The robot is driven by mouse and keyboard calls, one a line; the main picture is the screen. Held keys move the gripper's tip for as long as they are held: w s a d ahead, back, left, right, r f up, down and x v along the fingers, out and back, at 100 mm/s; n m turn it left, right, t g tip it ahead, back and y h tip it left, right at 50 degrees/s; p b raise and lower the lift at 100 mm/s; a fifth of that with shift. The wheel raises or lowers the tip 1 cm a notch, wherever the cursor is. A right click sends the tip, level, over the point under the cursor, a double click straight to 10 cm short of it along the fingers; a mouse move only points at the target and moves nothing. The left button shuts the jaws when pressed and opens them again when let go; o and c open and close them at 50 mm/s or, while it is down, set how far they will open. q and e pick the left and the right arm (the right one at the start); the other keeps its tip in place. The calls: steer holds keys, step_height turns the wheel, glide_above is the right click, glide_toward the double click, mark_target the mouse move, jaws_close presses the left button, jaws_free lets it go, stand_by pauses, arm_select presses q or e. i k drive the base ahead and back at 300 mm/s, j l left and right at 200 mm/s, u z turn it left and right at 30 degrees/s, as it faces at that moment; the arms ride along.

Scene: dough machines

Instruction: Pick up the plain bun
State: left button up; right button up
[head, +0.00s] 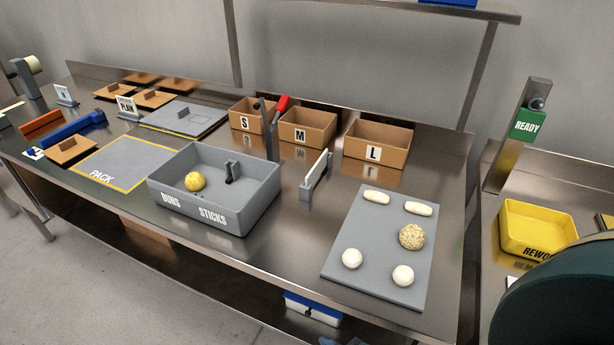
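Two smooth, pale round buns lie on the grey board (375,243) at the right end of the steel table. One plain bun (351,258) is near the board's front left, and another plain bun (403,275) is near its front right. A larger speckled, seeded-looking bun (411,236) lies behind them. Two pale sticks, a left stick (377,197) and a right stick (418,209), lie at the back of the board. Neither of my grippers shows in the head view.
A grey bin (212,218) marked BUNS and STICKS holds a yellow ball (195,181). Cardboard boxes marked S (245,124), M (300,134) and L (373,154) stand behind. A low white upright panel (315,172) stands left of the board. A yellow REWORK tray (537,228) is at right.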

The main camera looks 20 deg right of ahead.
mark_target(194, 182)
steer(key=z, duration=1.35)
steer(key=u, duration=1.3)
steer(key=z, duration=0.45)
steer(key=j+z, duration=0.25)
steer(key=z, duration=0.15)
steer(key=i+j+z, duration=0.1)
steer(key=j+z, duration=0.15)
steer(key=z, duration=0.15)
steer(key=j+z, duration=0.25)
steer(key=z, duration=0.15)
steer(key=j+z, duration=0.1)
steer(key=j, duration=0.25)
steer(key=k+j+z, duration=0.15)
steer(key=j, duration=0.2)
steer(key=j+z, duration=0.1)
steer(key=j, duration=0.25)
steer(key=k, duration=0.05)
